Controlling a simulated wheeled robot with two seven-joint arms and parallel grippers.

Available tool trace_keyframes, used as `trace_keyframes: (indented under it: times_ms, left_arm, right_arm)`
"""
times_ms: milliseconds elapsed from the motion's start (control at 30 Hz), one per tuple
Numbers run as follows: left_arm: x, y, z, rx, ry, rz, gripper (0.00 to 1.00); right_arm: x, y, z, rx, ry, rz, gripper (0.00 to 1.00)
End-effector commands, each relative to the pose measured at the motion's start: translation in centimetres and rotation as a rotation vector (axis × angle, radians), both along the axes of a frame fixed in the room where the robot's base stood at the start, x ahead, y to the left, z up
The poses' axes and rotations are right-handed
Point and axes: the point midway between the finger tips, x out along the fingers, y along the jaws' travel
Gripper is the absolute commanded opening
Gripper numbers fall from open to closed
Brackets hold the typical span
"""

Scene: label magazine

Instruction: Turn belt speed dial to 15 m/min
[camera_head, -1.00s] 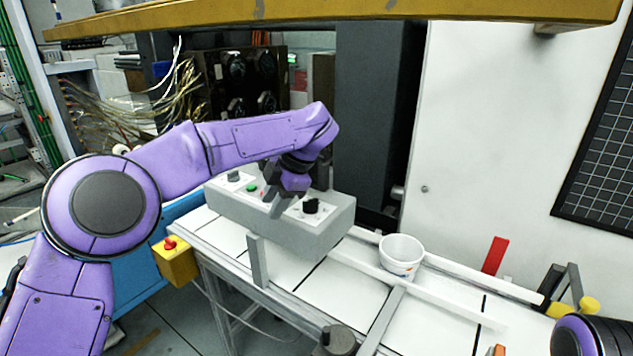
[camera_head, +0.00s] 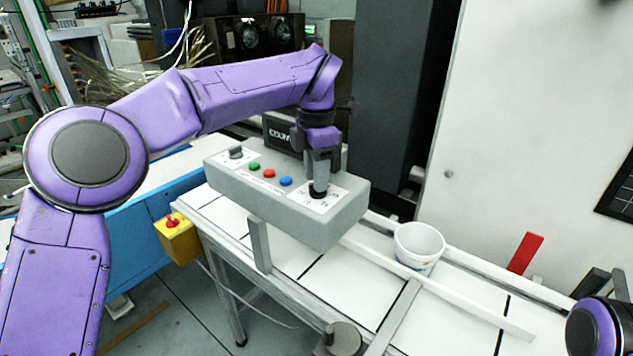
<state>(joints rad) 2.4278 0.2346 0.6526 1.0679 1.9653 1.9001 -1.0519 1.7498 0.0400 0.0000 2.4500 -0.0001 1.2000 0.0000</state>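The grey control box (camera_head: 295,218) stands on the conveyor. Its top carries a small dark knob (camera_head: 236,153) at the left, a green, a red and a blue button, and a black dial (camera_head: 317,193) on a white scale plate at the right end. My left gripper (camera_head: 320,182) points down with its fingertips right at the black dial. The fingers cover most of the dial and its scale, so the pointer cannot be read. Whether the fingers grip the dial or only surround it is unclear. My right arm (camera_head: 592,328) shows only as a purple joint at the lower right; its gripper is out of view.
A white tub (camera_head: 419,246) stands on the conveyor, right of the box. A red flag-like plate (camera_head: 525,252) stands behind the rail. A yellow emergency-stop box (camera_head: 178,239) hangs at the conveyor's left end. A small dark display stands behind the gripper.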

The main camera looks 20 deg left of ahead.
Motion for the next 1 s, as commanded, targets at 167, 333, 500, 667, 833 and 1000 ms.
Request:
trace_keyframes:
  times_ms: [167,333,500,667,833,1000]
  left_arm:
    - [-0.01,0.02,-1.17,0.001,-0.001,0.001,0.38]
    - [0.01,0.03,-1.2,0.001,-0.001,0.001,0.38]
    - [0.01,0.02,-1.2,0.001,-0.001,0.001,0.0]
    - [0.01,0.03,-1.19,0.001,-0.001,0.001,0.0]
    - [0.0,0.01,-1.17,0.0,-0.001,0.02,0.0]
    - [-0.02,0.03,-1.18,-0.001,-0.001,0.087,0.0]
  right_arm:
    - [0.01,0.0,-0.1,0.0,0.0,0.0,0.0]
    - [0.0,0.0,-0.09,0.0,0.0,0.0,0.0]
    - [0.01,0.01,-0.1,0.0,0.0,0.0,0.0]
    - [0.01,0.0,-0.1,0.0,0.0,0.0,0.0]
    - [0.01,0.0,-0.08,0.0,0.0,0.0,0.0]
    - [0.01,0.0,-0.06,0.0,0.0,0.0,0.0]
